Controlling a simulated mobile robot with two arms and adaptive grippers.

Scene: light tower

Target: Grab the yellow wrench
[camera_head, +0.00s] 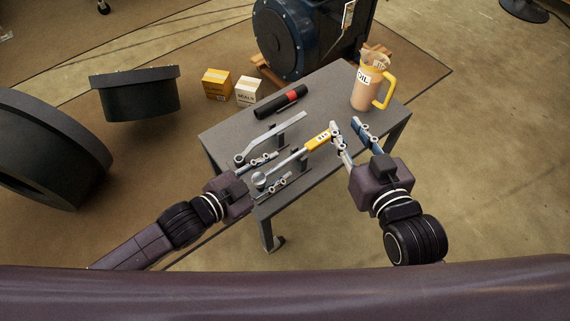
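The yellow wrench (318,142) lies diagonally on the grey table, its yellow handle towards the upper right and its silver head towards the lower left. My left gripper (283,165) is open, with one finger on each side of the wrench's shaft near the head. I cannot tell whether the fingers touch it. My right gripper (345,122) is open and empty, just right of the end of the yellow handle. I cannot tell its height above the table.
A grey wrench (272,135) lies just behind the yellow one on the table (333,90). Two small boxes (217,84) (248,91) are on the floor.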

